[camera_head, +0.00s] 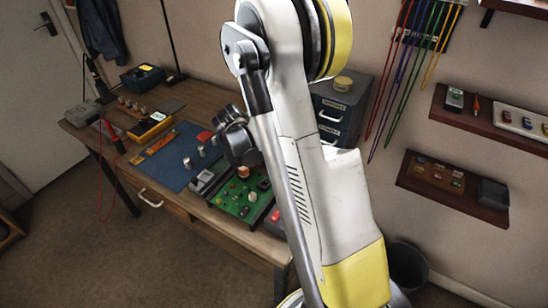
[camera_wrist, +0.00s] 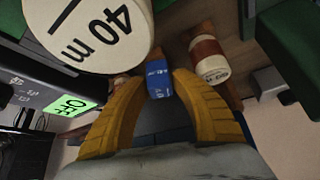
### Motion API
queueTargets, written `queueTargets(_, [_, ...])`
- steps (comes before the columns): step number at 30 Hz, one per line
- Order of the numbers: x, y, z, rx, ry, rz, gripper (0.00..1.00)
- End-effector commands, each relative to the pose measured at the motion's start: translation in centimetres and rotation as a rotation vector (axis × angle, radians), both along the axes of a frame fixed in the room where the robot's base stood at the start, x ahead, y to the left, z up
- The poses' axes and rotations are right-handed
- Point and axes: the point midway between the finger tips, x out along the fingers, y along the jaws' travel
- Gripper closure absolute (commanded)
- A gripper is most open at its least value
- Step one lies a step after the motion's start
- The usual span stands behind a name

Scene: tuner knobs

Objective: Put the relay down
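In the wrist view my gripper (camera_wrist: 158,82) has its two yellow fingers closed in on a small blue block with white print (camera_wrist: 158,75), which I take to be the relay. The block sits between the fingertips and seems to touch both. Its lower end is partly hidden, and whether it touches anything beneath cannot be told. In the head view my arm crosses the middle of the picture, and neither the fingertips nor the blue block can be made out there.
A large cream cylinder marked "40 m" (camera_wrist: 95,30) and a cream-and-brown cylinder (camera_wrist: 210,60) flank the fingers. The workbench (camera_head: 190,95) holds a blue mat (camera_head: 172,168) and a green circuit board (camera_head: 236,203).

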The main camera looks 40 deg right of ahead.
Motion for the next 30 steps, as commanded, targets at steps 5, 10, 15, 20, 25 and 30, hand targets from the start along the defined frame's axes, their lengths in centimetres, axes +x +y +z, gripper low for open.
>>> queueTargets(5, [0.0, 0.0, 0.0, 0.0, 0.0, 0.0, 0.7])
queueTargets(10, [0.0, 0.0, 0.5, 0.0, 0.0, 0.0, 0.7])
queueTargets(15, [0.1, 0.8, 2.8, 0.0, 0.001, 0.003, 0.7])
queueTargets(20, [0.2, 3.0, 6.2, 0.0, 0.0, 0.004, 0.7])
queueTargets(25, [0.3, 4.9, 9.2, 0.0, -0.001, 0.002, 0.7])
queueTargets(30, [0.4, 6.1, 10.9, 0.0, 0.001, 0.001, 0.7])
